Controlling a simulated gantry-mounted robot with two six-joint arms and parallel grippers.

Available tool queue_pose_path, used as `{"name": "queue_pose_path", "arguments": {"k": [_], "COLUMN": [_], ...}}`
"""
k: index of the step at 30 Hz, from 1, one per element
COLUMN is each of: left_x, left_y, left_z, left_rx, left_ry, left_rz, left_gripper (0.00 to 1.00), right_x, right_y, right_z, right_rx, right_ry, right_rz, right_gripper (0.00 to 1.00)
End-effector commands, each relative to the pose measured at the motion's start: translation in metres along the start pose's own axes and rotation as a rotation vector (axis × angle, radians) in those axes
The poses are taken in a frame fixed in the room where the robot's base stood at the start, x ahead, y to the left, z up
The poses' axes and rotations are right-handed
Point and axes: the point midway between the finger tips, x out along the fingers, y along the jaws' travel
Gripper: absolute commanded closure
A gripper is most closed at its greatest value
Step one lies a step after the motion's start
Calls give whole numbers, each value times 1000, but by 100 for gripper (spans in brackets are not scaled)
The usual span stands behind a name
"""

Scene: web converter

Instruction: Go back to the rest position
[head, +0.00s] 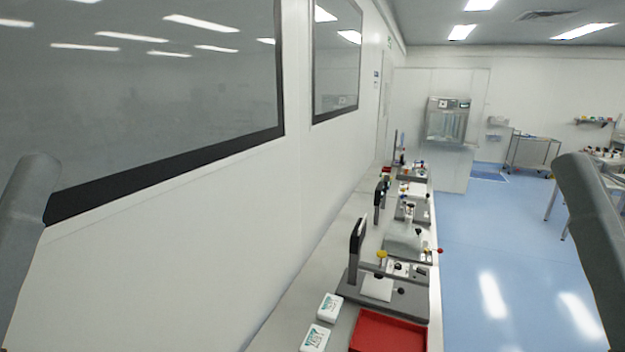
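Parts of my two arms show as grey links at the left and right edges of the head view. Neither gripper is in the picture, so I cannot see whether they are open or shut or hold anything. Both visible arm links stand clear of the bench (290,310) and of the things on it.
The bench runs away along the white wall (180,250). It bears two white boxes (330,307), a red tray (390,333) and several grey devices with upright black posts (357,243). A steel cart (532,152) stands far back.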

Motion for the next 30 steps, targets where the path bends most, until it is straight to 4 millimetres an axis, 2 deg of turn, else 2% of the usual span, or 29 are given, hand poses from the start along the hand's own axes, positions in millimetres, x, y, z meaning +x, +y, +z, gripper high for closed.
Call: {"name": "queue_pose_path", "arguments": {"k": [1, 6, 9, 13, 30], "left_x": [40, 96, 116, 125, 123], "left_y": [0, 0, 0, 0, 0], "left_z": [-37, -88, -107, -115, -113], "left_rx": [0, 0, 0, 0, 0], "left_ry": [0, 0, 0, -1, -1], "left_rz": [0, 0, 0, 0, 0], "left_gripper": [50, 50, 50, 50, 50], "right_x": [40, 96, 116, 125, 123], "right_y": [0, 1, 1, 1, 1], "right_z": [-36, -88, -106, -115, -113], "right_rx": [-1, -2, -2, -2, -2], "right_ry": [0, -1, -1, -1, -1], "right_rz": [0, 1, 1, 1, 1], "right_gripper": [38, 38, 38, 38, 38]}}
